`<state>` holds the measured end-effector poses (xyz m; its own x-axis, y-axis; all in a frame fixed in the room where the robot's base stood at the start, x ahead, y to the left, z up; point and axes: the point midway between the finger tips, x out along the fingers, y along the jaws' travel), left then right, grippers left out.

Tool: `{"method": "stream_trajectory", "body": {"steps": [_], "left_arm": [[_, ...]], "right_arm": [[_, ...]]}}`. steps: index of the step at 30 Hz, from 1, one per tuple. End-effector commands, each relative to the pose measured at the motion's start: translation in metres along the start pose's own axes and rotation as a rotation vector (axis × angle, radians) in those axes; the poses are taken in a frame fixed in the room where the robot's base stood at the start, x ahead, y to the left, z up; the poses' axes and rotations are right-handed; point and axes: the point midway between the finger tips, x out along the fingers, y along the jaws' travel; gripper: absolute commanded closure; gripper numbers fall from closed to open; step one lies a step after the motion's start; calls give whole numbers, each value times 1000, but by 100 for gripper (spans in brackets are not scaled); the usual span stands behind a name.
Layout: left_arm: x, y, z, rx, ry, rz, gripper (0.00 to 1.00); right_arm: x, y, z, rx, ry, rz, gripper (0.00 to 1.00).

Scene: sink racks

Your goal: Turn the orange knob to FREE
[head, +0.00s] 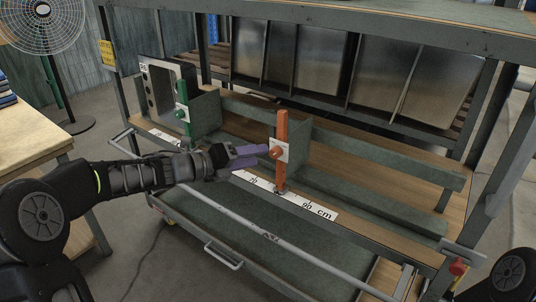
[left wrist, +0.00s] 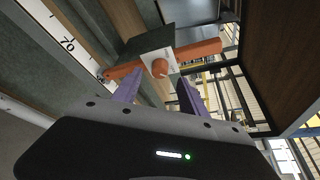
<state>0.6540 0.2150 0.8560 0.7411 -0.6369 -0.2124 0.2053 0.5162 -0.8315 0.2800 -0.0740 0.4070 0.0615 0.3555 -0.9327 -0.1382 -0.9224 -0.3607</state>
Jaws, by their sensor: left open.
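The orange knob (head: 276,153) sits on a small white plate (head: 285,150) fixed to an upright orange post (head: 282,128) on the rack. It also shows in the left wrist view (left wrist: 159,69), with a pale mark on its face; I cannot read any FREE label. My left gripper (head: 262,152) reaches in from the left, its purple fingertips close to the knob. In the left wrist view the gripper (left wrist: 156,90) has its fingers apart, one on each side below the knob, with a gap between them. Contact with the knob cannot be told. My right gripper is out of view.
A white ruler strip (head: 285,196) runs along the rack's front beneath the post. A green post (head: 184,105) with its own knob stands to the left. A red knob (head: 457,267) is at the rack's right end. A long metal bar (head: 270,236) crosses the front.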

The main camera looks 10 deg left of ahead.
Motion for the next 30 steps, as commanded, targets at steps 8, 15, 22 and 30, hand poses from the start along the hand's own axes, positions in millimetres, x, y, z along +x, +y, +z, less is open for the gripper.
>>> {"method": "stream_trajectory", "body": {"steps": [8,15,22,30], "left_arm": [[42,0,-1,0,2,-2,50],[50,0,0,0,0,0,50],[50,0,0,0,0,0,56],[50,0,0,0,0,0,78]], "right_arm": [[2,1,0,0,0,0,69],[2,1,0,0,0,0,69],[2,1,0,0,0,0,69],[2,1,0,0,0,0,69]]}}
